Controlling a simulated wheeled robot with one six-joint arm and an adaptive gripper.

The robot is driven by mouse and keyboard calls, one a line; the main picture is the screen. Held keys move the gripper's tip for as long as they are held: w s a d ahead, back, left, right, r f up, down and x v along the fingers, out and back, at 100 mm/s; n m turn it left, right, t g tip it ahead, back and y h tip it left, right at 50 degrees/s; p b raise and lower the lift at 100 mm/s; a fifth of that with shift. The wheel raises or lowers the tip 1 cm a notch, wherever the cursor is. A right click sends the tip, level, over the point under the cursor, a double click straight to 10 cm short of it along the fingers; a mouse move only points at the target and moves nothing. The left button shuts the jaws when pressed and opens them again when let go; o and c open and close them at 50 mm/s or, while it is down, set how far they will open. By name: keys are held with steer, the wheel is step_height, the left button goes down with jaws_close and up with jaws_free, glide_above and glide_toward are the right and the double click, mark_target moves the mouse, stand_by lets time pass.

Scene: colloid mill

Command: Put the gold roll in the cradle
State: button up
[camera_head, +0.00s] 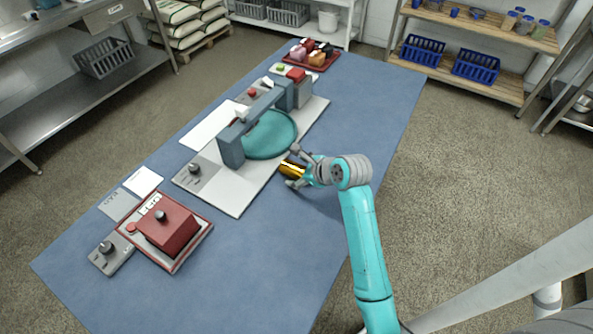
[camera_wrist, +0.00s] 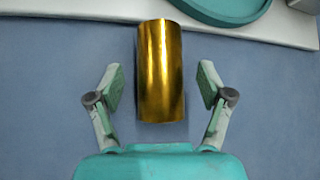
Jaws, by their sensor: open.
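The gold roll (camera_head: 290,169) lies on the blue table, just right of the pale base plate. In the wrist view the gold roll (camera_wrist: 160,65) is a shiny cylinder pointing away from my palm. My gripper (camera_head: 295,166) is open, with one finger on each side of the roll. In the wrist view a gap shows between each fingertip and the roll, and my gripper (camera_wrist: 160,87) holds nothing. A blue-grey frame (camera_head: 231,148) with two uprights and a crossbar stands on the plate over a teal disc (camera_head: 270,136). I cannot tell which part is the cradle.
A red box-shaped unit (camera_head: 168,228) with a knob stands at the table's near left. A red tray (camera_head: 325,64) with several small items is at the far end. The base plate's edge (camera_wrist: 240,38) runs just beyond the roll. The table's near right is clear.

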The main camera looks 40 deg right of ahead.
steer(key=c, duration=1.5)
steer(key=shift+o, duration=0.2)
steer(key=shift+r, duration=0.1)
